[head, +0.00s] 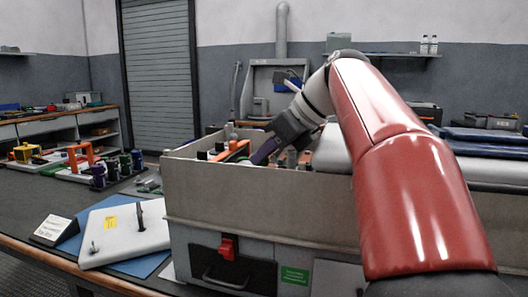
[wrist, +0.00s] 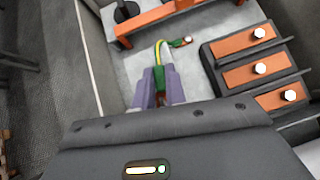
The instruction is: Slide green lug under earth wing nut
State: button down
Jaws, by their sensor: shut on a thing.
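My gripper (wrist: 160,76) has purple fingers, shut on a green piece (wrist: 160,73) that I take to be the green lug. In the head view my gripper (head: 264,152) reaches down inside the grey open-topped box, and the lug is hidden there. A yellow-green wire (wrist: 159,48) rises from between the fingertips and curls right to a small green and red fitting (wrist: 180,43) with a pale metal end. I cannot tell whether that fitting is the earth wing nut. The held piece is apart from it.
The box wall (head: 260,197) stands between the bench and my gripper. In the wrist view, dark blocks with orange tops (wrist: 252,72) and pale studs stand at right, and an orange bar (wrist: 155,20) crosses the top. A white lid-like panel (head: 125,232) lies outside the box.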

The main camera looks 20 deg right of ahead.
jog(key=c, duration=1.4)
grip_release()
jog(key=shift+s+d, duration=0.1)
jog(key=shift+d, duration=0.05)
jog(key=shift+o, duration=0.2)
jog(key=v, duration=0.7)
jog(key=shift+s+d+r+p, duration=0.2)
jog(key=shift+s+r+p, duration=0.05)
jog(key=shift+p, duration=0.15)
